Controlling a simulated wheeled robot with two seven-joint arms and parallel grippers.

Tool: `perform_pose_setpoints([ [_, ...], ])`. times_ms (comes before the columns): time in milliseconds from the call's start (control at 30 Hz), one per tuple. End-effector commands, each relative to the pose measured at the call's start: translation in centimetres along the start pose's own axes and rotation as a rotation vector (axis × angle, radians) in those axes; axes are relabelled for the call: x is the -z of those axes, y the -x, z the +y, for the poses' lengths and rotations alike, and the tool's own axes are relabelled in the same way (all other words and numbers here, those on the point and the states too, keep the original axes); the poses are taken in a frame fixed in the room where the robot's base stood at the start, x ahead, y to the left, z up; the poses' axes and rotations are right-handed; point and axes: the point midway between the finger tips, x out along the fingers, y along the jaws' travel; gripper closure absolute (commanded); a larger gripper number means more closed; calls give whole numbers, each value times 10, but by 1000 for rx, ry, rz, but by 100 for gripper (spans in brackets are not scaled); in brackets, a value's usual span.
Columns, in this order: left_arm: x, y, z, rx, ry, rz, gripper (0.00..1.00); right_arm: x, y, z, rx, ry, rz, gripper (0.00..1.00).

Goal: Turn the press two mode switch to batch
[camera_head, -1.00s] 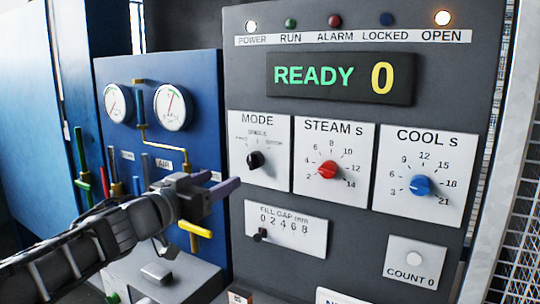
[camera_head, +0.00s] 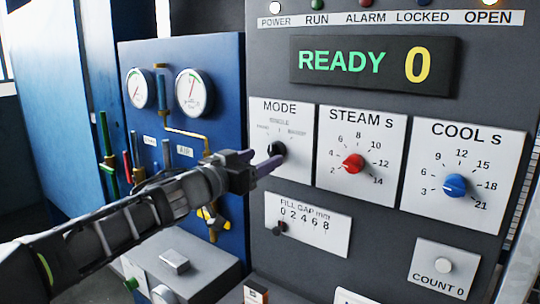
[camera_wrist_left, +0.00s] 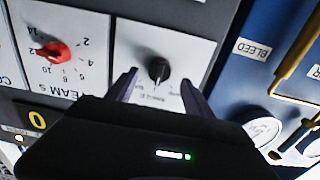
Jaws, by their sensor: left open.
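The black mode switch (camera_head: 277,149) sits on a white plate marked MODE on the grey press panel. Its small position labels are blurred. My left gripper (camera_head: 262,162) is open in front of the switch, with its fingertips close to it. In the left wrist view the mode switch (camera_wrist_left: 158,70) shows between the two spread purple fingers of my left gripper (camera_wrist_left: 158,88). The fingers appear to stand either side of the knob; I cannot tell whether they touch it. My right gripper is not in view.
To the right are the red steam knob (camera_head: 353,163) and the blue cool knob (camera_head: 455,185). The fill gap slider (camera_head: 280,227) is below. The display (camera_head: 374,66) reads READY 0. Blue piping panel with gauges (camera_head: 194,92) stands left.

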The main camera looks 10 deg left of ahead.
Motion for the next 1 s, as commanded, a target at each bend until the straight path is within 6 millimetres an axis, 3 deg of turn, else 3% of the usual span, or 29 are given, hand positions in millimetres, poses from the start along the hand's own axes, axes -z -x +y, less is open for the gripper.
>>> perform_pose_setpoints([
  [100, -1, -20, 1, -3, 3, 1, 40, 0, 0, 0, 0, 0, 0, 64],
  [267, 0, -37, 0, -1, 1, 0, 40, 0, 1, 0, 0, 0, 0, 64],
  [600, 0, -42, 0, 0, 0, 0, 40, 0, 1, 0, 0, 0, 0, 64],
  [1000, 0, -42, 0, 1, 0, 0, 72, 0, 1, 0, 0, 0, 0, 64],
])
